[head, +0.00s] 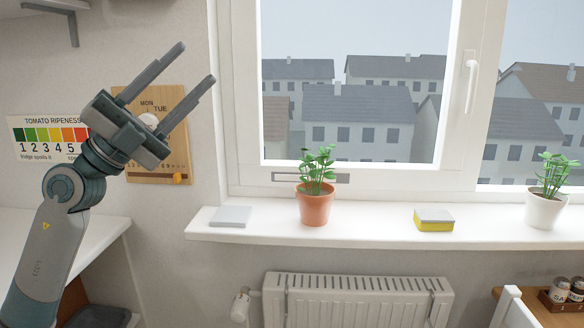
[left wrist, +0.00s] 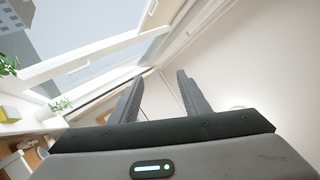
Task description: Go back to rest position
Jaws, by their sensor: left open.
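My left gripper (head: 174,76) is raised in the air on the left side of the head view, in front of the wall calendar. Its two fingers are apart and nothing is between them. The fingers also show open and empty in the left wrist view (left wrist: 157,92), against the window frame and pale wall. My right gripper is in neither view.
The white windowsill (head: 370,235) holds a grey flat block (head: 231,216), a terracotta plant pot (head: 315,205), a yellow-and-grey sponge (head: 434,223) and a white plant pot (head: 544,211). A wooden calendar (head: 175,105) and ripeness chart (head: 45,150) hang behind my arm. A radiator (head: 355,302) is below.

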